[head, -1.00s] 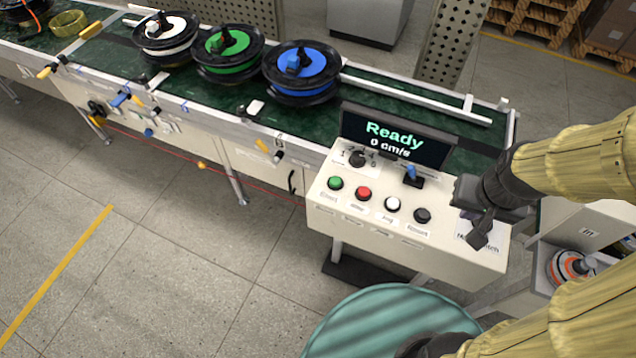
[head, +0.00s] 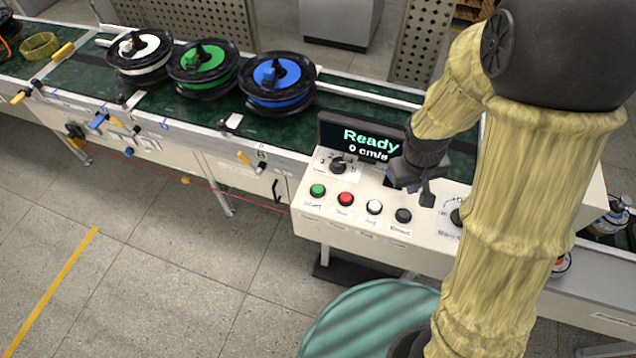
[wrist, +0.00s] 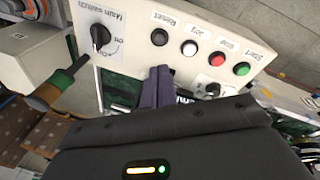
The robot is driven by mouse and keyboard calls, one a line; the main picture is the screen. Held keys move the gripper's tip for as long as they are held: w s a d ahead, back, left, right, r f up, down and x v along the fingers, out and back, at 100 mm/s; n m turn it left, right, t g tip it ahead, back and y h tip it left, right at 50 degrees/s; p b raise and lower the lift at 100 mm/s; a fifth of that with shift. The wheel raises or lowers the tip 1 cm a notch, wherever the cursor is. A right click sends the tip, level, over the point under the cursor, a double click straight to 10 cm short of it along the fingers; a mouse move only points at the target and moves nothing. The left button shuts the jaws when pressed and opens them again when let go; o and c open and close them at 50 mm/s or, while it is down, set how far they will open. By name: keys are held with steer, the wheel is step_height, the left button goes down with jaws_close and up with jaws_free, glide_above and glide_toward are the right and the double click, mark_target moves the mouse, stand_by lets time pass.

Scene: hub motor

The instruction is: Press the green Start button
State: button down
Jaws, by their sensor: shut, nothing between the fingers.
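The green Start button (head: 318,190) is at the left end of a row of buttons on the white control box (head: 345,228). It also shows at the right in the wrist view (wrist: 241,68). My gripper (head: 426,196) is above the right half of the box, to the right of the green button and apart from it. In the wrist view its dark fingers (wrist: 159,72) are together and empty. The display (head: 358,140) behind the buttons reads "Ready" and "0 cm/s".
Red (head: 346,198), white (head: 374,207) and black (head: 403,215) buttons run rightward from the green one. A selector knob (head: 338,165) sits behind them. The main switch (wrist: 99,37) is at the far end. Wire spools (head: 278,80) stand on the green conveyor behind.

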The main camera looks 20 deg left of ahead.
steer(key=w+a+f+n+t+h+p, duration=0.1)
steer(key=w+a+f+n+p, duration=0.1)
steer(key=a+n, duration=0.25)
steer(key=w+a+f+n+t+h+p, duration=0.1)
steer(key=w+a+f+n+h+p, duration=0.15)
steer(key=a, duration=0.35)
steer(key=n+t+p, duration=0.2)
steer(key=n+t, duration=0.2)
steer(key=n, duration=0.5)
glide_above(315, 190)
step_height(315, 190, down, 3)
steer(key=shift+r, duration=0.15)
steer(key=shift+f+b, duration=2.9)
steer(key=shift+f, duration=1.5)
steer(key=shift+f+b, duration=0.4)
steer(key=shift+b, duration=0.05)
